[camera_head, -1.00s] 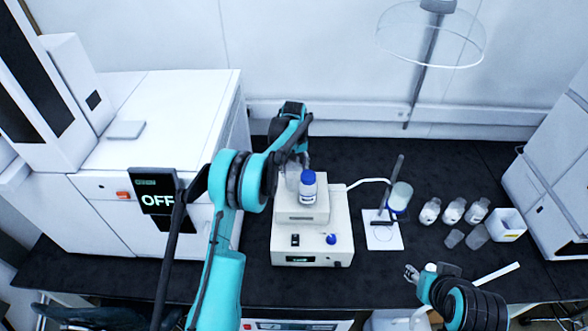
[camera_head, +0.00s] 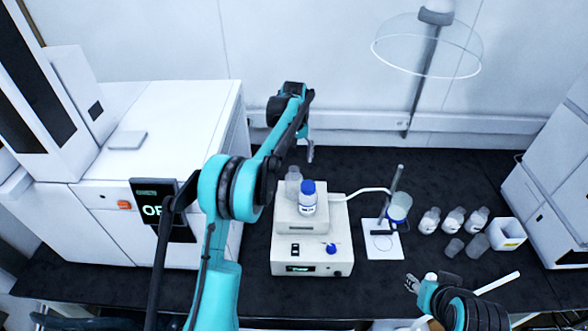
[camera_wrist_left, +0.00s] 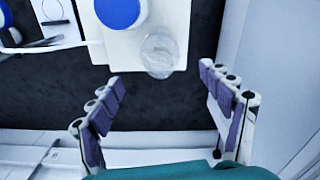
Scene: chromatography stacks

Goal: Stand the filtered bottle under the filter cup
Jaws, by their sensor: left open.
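A blue-capped bottle (camera_head: 308,200) stands upright on the white pump box (camera_head: 340,235); its cap also shows in the left wrist view (camera_wrist_left: 118,12). A clear vessel (camera_head: 293,180) stands beside it at the back left corner of the box top, and shows in the left wrist view (camera_wrist_left: 160,52). I cannot tell which is the filtered bottle. A filter cup (camera_head: 400,205) with a blue lower part hangs on a stand to the right. My left gripper (camera_wrist_left: 160,75) is open and empty, behind the clear vessel and apart from it. My right gripper (camera_head: 411,284) is at the front right; its jaws are unclear.
A hose (camera_head: 365,192) runs from the pump box to the stand, whose white base (camera_head: 384,247) looks bare under the cup. Several small bottles (camera_head: 454,220) and a white bin (camera_head: 508,232) stand to the right. A large white machine (camera_head: 170,120) stands at the left.

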